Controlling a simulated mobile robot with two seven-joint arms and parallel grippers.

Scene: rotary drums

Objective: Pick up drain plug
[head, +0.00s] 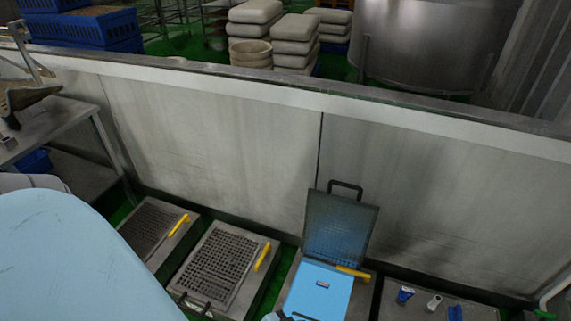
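I cannot tell for sure which thing is the drain plug. Small items sit on a grey surface at the lower right: a blue one (404,295), a whitish one (434,303) and another blue one (455,313), all too small to make out clearly. To their left, a dark grated lid (340,232) with a black handle stands raised against the wall. A light blue flat panel (318,297) with a small mark lies below it; I cannot tell what it belongs to. Neither of my grippers can be made out in the head view.
Two grated units (152,228) (214,266) with yellow handles sit on the floor along a long metal wall (210,140). A grey table (45,127) stands at the left. Stacked sacks (292,38), blue crates (90,28) and a steel drum (435,40) are behind the wall.

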